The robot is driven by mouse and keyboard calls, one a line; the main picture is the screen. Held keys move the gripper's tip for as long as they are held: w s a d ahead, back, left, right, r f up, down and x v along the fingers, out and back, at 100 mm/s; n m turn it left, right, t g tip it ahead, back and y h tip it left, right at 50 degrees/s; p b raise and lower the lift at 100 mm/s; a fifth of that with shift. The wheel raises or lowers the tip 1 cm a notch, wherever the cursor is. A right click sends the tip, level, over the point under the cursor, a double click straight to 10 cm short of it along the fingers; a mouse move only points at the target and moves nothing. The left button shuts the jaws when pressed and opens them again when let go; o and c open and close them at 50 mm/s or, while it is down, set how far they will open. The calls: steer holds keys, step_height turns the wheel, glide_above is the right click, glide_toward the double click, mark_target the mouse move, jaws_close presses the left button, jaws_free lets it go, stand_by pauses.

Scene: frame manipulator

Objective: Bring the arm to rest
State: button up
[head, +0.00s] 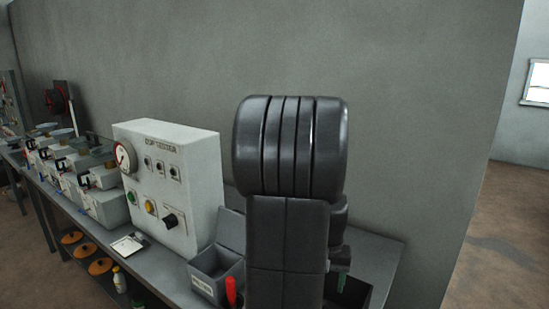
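My arm (290,200) stands upright in the right middle of the head view, black with a rounded ribbed joint at its top. It covers part of the bench and wall behind it. My gripper does not show in this view, so whether it is open or shut cannot be seen.
A long grey bench (375,262) runs along the wall. On it stand a white tester box (188,190) with a gauge and buttons, several grey machines (100,205), and a grey bin (213,272) with a red-handled tool (231,291) beside it. Open floor (500,235) shows at the right.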

steer(key=shift+r+p, duration=0.6)
steer(key=shift+r, duration=0.6)
steer(key=shift+f, duration=0.1)
